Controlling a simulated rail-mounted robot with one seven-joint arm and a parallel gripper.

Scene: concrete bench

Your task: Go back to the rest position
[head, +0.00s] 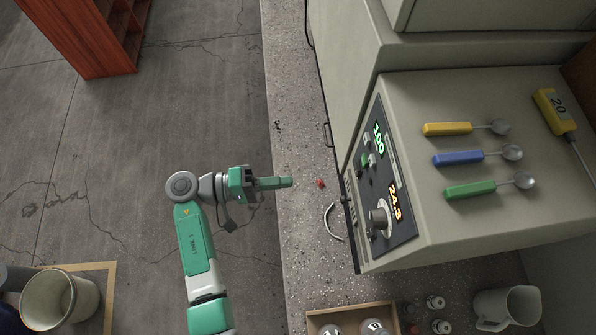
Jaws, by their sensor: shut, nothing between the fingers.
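My gripper (289,182) is at the end of my green and grey arm, above the left edge of the speckled concrete bench (296,110). Its fingers point right, toward the machine, and are together with nothing between them. A small red object (320,183) lies on the bench just right of the fingertips, apart from them. My arm reaches up from the bottom of the view and bends right at the wrist.
A large grey machine (450,215) with lit displays stands right of my gripper. Yellow (447,129), blue (458,158) and green (470,189) spoons lie on it. A wooden box (350,312) and a mug (507,306) are at the bottom.

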